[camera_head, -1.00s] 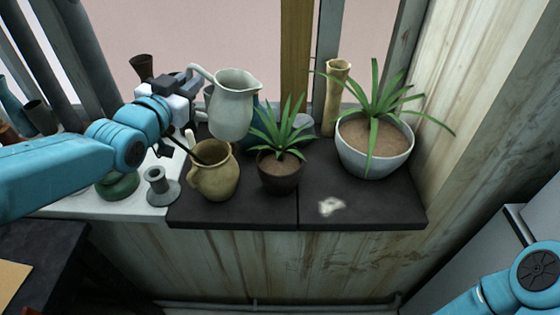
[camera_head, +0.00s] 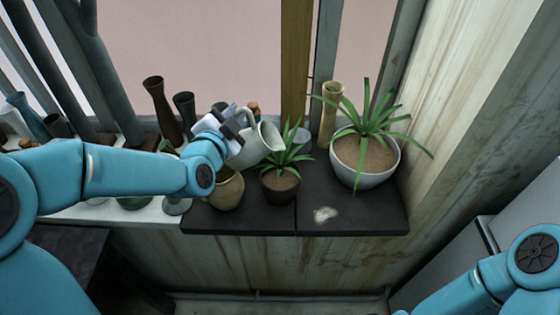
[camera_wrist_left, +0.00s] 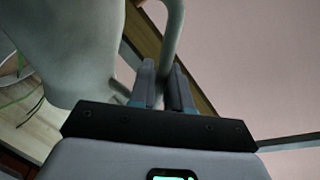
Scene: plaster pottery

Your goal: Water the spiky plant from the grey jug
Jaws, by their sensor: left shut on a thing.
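The grey jug (camera_head: 254,148) is held by its handle in my left gripper (camera_head: 233,136). The jug is tipped over to the right, its mouth facing the smaller spiky plant (camera_head: 287,160) in a dark pot (camera_head: 281,194). No stream of water can be made out. In the left wrist view the fingers (camera_wrist_left: 165,88) are closed around the jug's handle (camera_wrist_left: 173,30), beside the pale jug body (camera_wrist_left: 70,45). A larger plant with long, thin leaves (camera_head: 369,122) grows in a white pot (camera_head: 350,178) to the right. My right gripper is out of view.
A tan jug (camera_head: 228,194) stands left of the dark pot, partly under my left arm. A tall bamboo-like vase (camera_head: 327,115) stands behind, with dark vases (camera_head: 160,105) at left. A white patch (camera_head: 325,214) marks the clear front of the dark shelf (camera_head: 375,216).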

